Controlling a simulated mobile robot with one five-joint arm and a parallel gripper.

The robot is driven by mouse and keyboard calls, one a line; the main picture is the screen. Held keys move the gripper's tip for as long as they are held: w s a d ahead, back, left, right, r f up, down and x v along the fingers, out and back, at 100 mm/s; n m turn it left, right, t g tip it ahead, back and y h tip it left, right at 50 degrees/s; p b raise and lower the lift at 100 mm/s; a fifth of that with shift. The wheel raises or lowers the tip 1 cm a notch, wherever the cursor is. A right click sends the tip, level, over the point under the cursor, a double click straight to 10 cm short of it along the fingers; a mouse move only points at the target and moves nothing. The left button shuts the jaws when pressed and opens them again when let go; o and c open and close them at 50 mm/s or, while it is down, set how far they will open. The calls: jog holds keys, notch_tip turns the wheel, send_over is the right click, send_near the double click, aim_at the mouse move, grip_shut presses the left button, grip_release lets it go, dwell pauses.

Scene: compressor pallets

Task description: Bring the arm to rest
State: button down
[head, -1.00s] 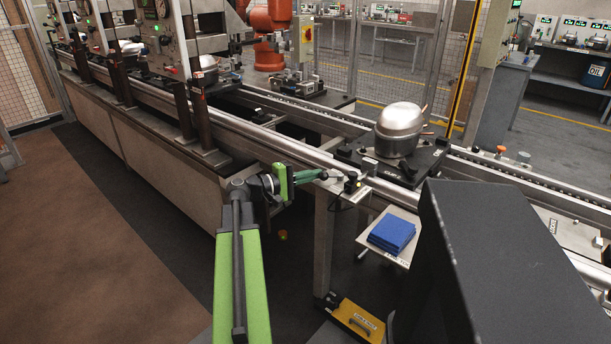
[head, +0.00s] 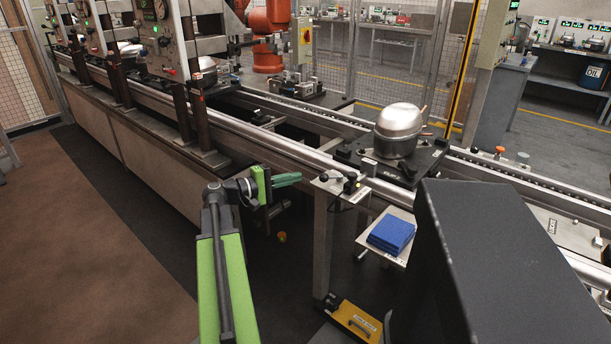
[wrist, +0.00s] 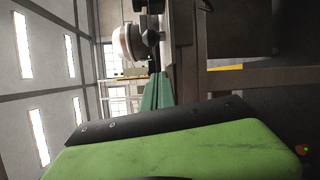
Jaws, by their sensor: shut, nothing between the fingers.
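My gripper (head: 298,179) is at the end of my green arm, left of the small bracket with a lever (head: 338,184) at the front of the conveyor. Its green fingers are together with nothing between them, and they point right toward the bracket with a small gap. In the wrist view the gripper (wrist: 158,82) also shows as closed green fingers. A silver compressor (head: 400,125) stands upright on a dark pallet (head: 428,164) on the conveyor, beyond the bracket. My gripper is apart from it.
The conveyor rail (head: 270,147) runs behind my arm. A blue stack of cloths (head: 391,234) lies on a low white shelf. A yellow case (head: 355,319) is on the floor below. A large dark box (head: 510,260) fills the right front. The brown floor at left is clear.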

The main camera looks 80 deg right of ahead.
jog(key=shift+a+v, duration=0.25)
jog(key=shift+v, duration=1.65)
jog(key=shift+s, duration=0.2)
